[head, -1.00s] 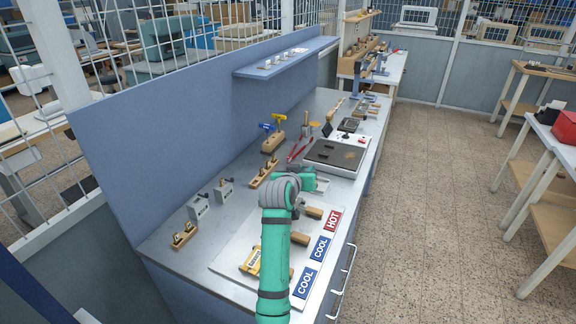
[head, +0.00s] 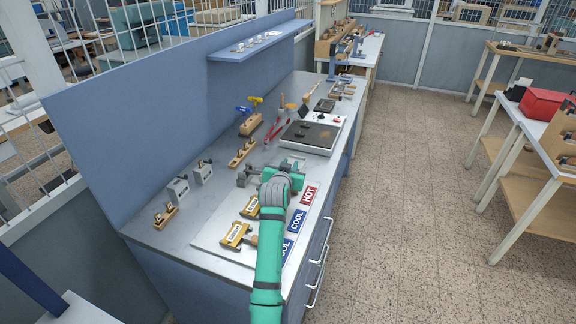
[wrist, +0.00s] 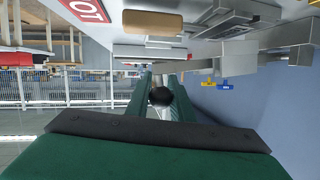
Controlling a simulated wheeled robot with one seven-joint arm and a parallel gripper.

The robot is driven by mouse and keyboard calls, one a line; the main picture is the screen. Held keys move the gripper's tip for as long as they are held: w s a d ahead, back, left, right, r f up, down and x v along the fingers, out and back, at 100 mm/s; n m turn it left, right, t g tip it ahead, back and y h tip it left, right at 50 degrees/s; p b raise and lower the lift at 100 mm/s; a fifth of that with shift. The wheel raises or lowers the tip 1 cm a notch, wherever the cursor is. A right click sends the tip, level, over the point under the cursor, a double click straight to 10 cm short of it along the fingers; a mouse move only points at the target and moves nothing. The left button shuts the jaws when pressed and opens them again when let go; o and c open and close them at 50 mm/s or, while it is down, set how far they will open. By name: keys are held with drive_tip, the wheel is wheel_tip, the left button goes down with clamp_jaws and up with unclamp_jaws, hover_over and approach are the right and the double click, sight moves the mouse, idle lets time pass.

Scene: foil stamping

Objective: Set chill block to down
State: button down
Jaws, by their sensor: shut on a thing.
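My gripper (wrist: 160,97) is shut on a dark round knob (wrist: 160,95) between its two green fingers in the wrist view. In the head view my gripper (head: 290,165) is low over the bench, beyond the HOT and COOL labels, and my own arm hides part of it. A grey metal fixture (head: 249,176) sits just left of it; its grey blocks (wrist: 243,50) also show at the upper right of the wrist view. This looks like the chill block, but I cannot tell surely. I cannot see whether it is up or down.
Two yellow blocks (head: 236,236) (head: 250,208) with wooden handles lie on a pale plate by the labels. A dark-topped hot plate (head: 314,136) stands beyond my gripper. A shelf (head: 258,44) overhangs the back.

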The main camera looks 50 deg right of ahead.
drive_tip(key=shift+s, duration=0.1)
drive_tip(key=c, duration=1.6)
unclamp_jaws()
drive_tip(key=shift+w+r, duration=0.15)
drive_tip(key=shift+w, duration=0.05)
